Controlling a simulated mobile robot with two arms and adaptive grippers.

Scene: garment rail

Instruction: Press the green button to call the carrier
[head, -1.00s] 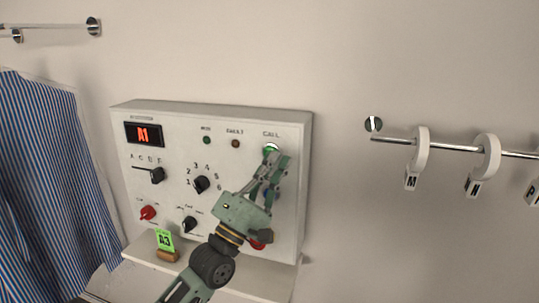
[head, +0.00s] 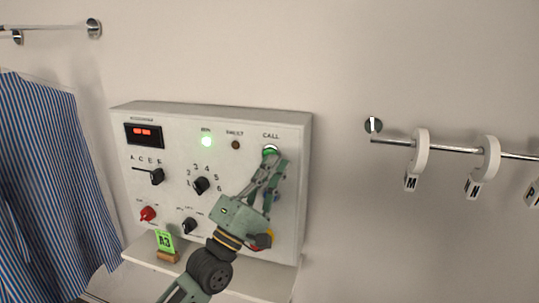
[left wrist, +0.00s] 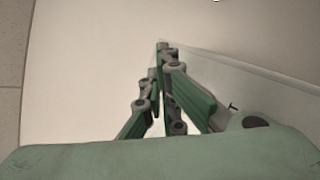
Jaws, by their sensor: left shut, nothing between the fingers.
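The control panel (head: 222,126) is a white box on the wall. Its green button (head: 270,151) sits under the label CALL, partly covered by my fingertips. My left gripper (head: 272,160) is shut and empty, its fingertips at the lower edge of the button; whether they touch it I cannot tell. The left wrist view shows the closed fingers (left wrist: 165,75) close to the pale panel. My right gripper is not in view.
A ledge below holds a green tag (head: 165,241). A striped shirt (head: 48,180) hangs at left. A rail (head: 455,149) with white size rings is at right.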

